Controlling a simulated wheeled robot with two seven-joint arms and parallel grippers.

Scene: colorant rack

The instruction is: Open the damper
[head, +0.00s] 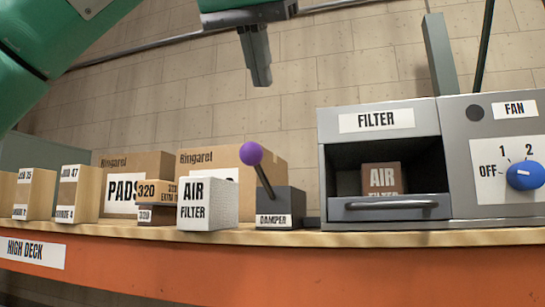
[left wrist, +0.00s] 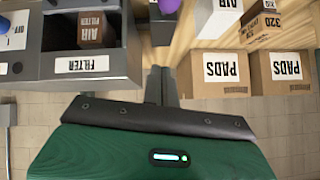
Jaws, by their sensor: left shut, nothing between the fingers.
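The damper (head: 280,204) is a dark grey box labelled DAMPER on the wooden shelf. Its lever has a purple ball knob (head: 251,154) and leans up to the left. In the left wrist view the knob (left wrist: 169,5) shows at the top edge, partly cut off. My left gripper (head: 261,80) hangs above the damper, pointing down, shut and empty, apart from the knob. Its shut fingers also show in the left wrist view (left wrist: 160,85). My right gripper is not in view.
Right of the damper stands a grey filter housing (head: 335,160) with a brown AIR FILTER block (head: 381,178) inside, then a fan panel (head: 500,105) with a blue knob (head: 525,175). Left are a white air filter box (head: 208,204) and cardboard boxes (head: 140,165).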

